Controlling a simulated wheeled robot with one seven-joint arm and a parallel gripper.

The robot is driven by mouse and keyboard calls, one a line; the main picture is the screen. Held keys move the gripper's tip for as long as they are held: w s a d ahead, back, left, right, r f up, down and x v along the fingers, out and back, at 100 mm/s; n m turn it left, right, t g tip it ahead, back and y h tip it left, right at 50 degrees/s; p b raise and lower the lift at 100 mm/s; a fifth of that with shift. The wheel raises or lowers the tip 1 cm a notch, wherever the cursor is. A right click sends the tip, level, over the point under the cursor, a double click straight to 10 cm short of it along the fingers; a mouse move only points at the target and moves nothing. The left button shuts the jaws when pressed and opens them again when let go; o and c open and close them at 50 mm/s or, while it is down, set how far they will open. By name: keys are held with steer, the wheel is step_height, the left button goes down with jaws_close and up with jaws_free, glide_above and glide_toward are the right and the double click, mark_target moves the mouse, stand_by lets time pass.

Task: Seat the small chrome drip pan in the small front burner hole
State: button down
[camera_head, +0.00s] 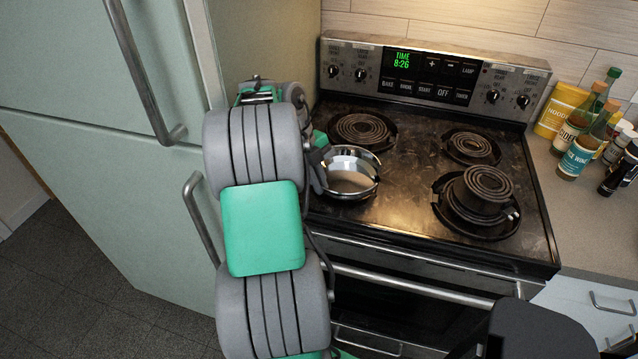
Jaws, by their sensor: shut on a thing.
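The small chrome drip pan (352,187) is a shiny round bowl at the front left of the stove top. My gripper (321,167) is at its left rim and shut on it; my arm hides most of the gripper and the fingertips are hard to make out. The pan is over the front left burner position and covers the hole there. I cannot tell whether it rests in the hole or hangs slightly above it.
The front right burner (451,216) has a raised, stacked-looking coil (487,183) on it. Coils fill the back left (362,129) and back right (472,147) burners. The control panel (432,75) rises behind. Bottles (577,158) stand on the right counter; the fridge (90,120) is left.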

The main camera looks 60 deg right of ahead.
steer(key=shift+f+b, duration=1.1)
steer(key=shift+b, duration=0.2)
steer(key=c, duration=1.5)
jaws_free()
step_height(320, 180, up, 8)
steer(key=p, duration=0.6)
steer(key=shift+r, duration=0.15)
